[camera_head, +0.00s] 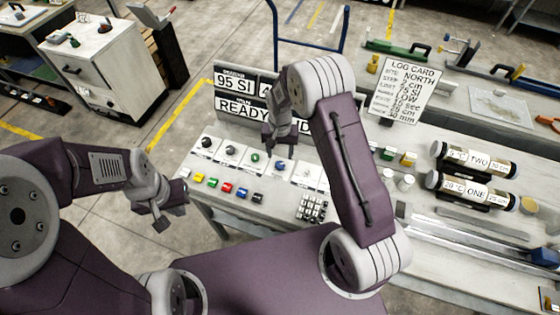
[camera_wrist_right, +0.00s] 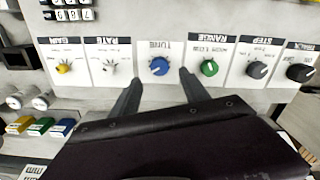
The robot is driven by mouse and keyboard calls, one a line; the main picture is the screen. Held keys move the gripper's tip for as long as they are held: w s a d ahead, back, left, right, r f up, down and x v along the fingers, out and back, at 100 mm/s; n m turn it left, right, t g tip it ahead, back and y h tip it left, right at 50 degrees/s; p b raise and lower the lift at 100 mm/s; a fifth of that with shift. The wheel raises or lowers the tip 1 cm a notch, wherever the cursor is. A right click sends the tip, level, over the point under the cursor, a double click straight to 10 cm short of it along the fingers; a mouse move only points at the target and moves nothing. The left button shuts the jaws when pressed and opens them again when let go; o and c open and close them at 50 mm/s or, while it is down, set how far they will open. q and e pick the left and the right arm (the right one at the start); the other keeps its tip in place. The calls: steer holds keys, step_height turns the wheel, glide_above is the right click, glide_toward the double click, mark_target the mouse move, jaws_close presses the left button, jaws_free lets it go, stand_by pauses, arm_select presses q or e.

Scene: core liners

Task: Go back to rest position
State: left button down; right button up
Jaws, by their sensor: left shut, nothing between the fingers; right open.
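My left gripper (camera_head: 167,208) is shut and empty, low at the left, in front of the bench's left end and apart from it. My right gripper (camera_head: 279,142) is over the control panel in the head view. In the right wrist view its two fingers (camera_wrist_right: 158,88) are spread apart with nothing held. The blue TUNE knob (camera_wrist_right: 159,66) shows between the fingers, and the green RANGE knob (camera_wrist_right: 209,68) is just beside the right finger. I cannot tell whether a finger touches the panel. My right forearm hides part of the panel and sign in the head view.
The bench (camera_head: 440,270) carries a row of coloured buttons (camera_head: 227,187), a keypad (camera_head: 313,208), a LOG CARD sign (camera_head: 405,90), a READY display (camera_head: 240,108), and two labelled core tubes (camera_head: 470,190). A white cabinet (camera_head: 100,60) stands at the back left. Floor left of the bench is open.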

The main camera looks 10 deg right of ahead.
step_height(320, 180, up, 3)
steer(key=shift+f, duration=0.1)
stand_by(0.4)
